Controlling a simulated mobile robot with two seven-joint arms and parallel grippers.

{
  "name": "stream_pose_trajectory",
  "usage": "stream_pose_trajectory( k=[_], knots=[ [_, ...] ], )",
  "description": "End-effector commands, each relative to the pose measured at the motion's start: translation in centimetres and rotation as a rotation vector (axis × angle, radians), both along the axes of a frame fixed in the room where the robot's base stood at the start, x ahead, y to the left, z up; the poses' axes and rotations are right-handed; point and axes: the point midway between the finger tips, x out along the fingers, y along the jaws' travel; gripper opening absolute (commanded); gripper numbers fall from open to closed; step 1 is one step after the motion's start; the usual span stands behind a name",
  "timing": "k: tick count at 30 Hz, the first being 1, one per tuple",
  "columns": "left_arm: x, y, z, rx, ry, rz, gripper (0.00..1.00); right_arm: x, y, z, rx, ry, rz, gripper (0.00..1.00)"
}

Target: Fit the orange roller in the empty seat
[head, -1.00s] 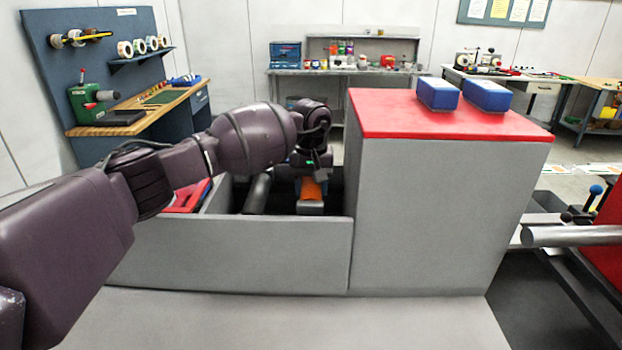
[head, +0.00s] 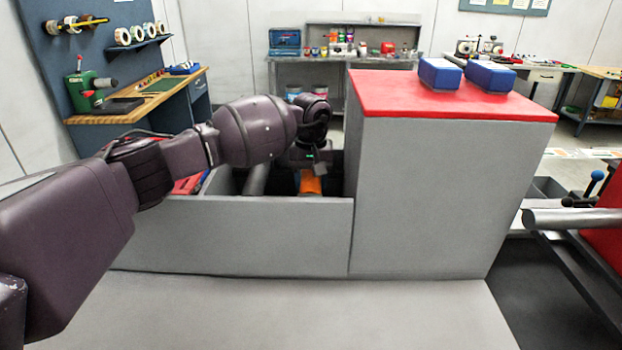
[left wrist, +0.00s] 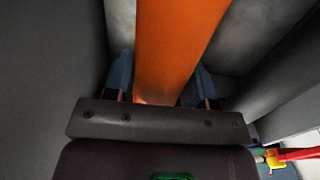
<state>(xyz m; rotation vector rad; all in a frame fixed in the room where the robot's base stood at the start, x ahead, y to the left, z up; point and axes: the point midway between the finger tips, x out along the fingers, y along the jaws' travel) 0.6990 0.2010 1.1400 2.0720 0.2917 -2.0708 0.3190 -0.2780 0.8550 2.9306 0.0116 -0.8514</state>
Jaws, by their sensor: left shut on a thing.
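The orange roller (head: 310,182) shows as a short orange piece inside the grey open bin (head: 240,235), just below my left gripper (head: 312,170). In the left wrist view the orange roller (left wrist: 178,50) runs up from between the two blue-grey fingers of my left gripper (left wrist: 160,92), which is shut on it. The roller's far end is out of the wrist frame, and the bin's front wall hides its lower part in the head view. My right gripper is not in view. I cannot make out an empty seat in either view.
A tall grey cabinet with a red top (head: 450,95) stands right beside the bin, with two blue boxes (head: 440,74) on it. A grey cylinder (head: 256,180) leans in the bin. A metal bar (head: 570,219) sticks out at the right. Workbenches line the back.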

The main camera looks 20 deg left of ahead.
Motion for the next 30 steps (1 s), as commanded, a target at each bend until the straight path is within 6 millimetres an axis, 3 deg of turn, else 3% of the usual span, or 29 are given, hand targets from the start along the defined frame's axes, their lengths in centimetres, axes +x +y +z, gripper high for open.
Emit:
stream_pose_trajectory(
  k=[14,15,18,21,30],
  knots=[
    [0.05,0.04,-0.41,0.0,-0.002,0.001,0.0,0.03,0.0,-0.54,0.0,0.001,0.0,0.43],
    [0.06,0.03,-0.42,0.0,-0.002,0.001,0.52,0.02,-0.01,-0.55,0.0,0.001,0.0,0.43],
    [0.05,0.01,-0.38,0.0,-0.002,0.0,0.67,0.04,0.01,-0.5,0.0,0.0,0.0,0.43],
    [0.03,0.02,-0.42,-0.001,-0.001,0.0,0.8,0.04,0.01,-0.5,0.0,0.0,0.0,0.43],
    [-0.05,0.03,-0.64,0.0,0.002,0.0,0.8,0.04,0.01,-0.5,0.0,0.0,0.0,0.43]
  ],
)
